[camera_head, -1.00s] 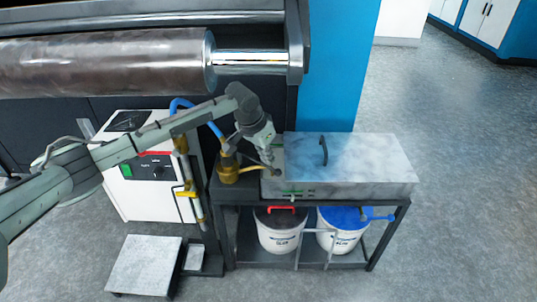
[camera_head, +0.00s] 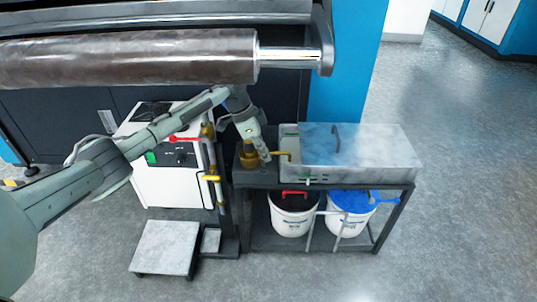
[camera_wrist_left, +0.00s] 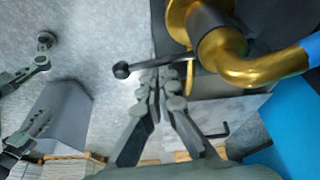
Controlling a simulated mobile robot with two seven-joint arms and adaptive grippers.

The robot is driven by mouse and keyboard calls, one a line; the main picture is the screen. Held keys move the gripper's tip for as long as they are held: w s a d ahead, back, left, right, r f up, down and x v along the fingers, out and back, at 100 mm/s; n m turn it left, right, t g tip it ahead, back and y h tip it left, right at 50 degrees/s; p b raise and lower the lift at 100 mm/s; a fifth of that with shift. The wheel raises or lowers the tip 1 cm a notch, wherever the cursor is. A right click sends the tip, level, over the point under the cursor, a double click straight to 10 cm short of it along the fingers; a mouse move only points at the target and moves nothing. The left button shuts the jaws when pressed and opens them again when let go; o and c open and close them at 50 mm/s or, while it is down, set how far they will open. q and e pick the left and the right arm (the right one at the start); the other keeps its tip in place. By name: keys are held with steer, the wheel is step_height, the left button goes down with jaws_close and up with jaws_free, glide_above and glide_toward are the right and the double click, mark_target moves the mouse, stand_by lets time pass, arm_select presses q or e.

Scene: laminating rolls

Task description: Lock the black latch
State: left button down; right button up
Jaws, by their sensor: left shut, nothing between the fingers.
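A black lever with a round knob (camera_wrist_left: 122,71), which looks like the black latch, shows in the left wrist view beside a brass fitting (camera_wrist_left: 245,70). My left gripper (camera_wrist_left: 163,72) is shut and empty, with its fingertips at the lever's underside in that picture; I cannot tell whether they touch it. In the head view my left gripper (camera_head: 265,159) is by the brass pump (camera_head: 248,155), at the left end of the metal box (camera_head: 350,175). The latch cannot be made out there. My right gripper is out of view.
The box stands on a dark metal table (camera_head: 300,183) with a red-handled bucket (camera_head: 293,222) and a blue-lidded bucket (camera_head: 350,227) below. A white cabinet (camera_head: 165,185) is to the left, and a large roll (camera_head: 130,57) lies behind. Floor at right is clear.

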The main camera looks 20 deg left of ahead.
arm_select(q)
steer(key=shift+s+a+m, duration=0.25)
steer(key=shift+a+m, duration=0.2)
steer(key=shift+m, duration=0.15)
steer(key=shift+s+a+m, duration=0.1)
steer(key=shift+a+m, duration=0.15)
steer(key=shift+m, duration=0.05)
steer(key=shift+a+g, duration=0.1)
steer(key=shift+g, duration=0.2)
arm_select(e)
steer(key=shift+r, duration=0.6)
arm_select(q)
steer(key=shift+s, duration=0.1)
steer(key=shift+a, duration=0.1)
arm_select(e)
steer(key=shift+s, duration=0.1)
arm_select(q)
steer(key=shift+r, duration=0.1)
step_height(320, 180, up, 10)
steer(key=p, duration=0.2)
steer(key=shift+d, duration=0.3)
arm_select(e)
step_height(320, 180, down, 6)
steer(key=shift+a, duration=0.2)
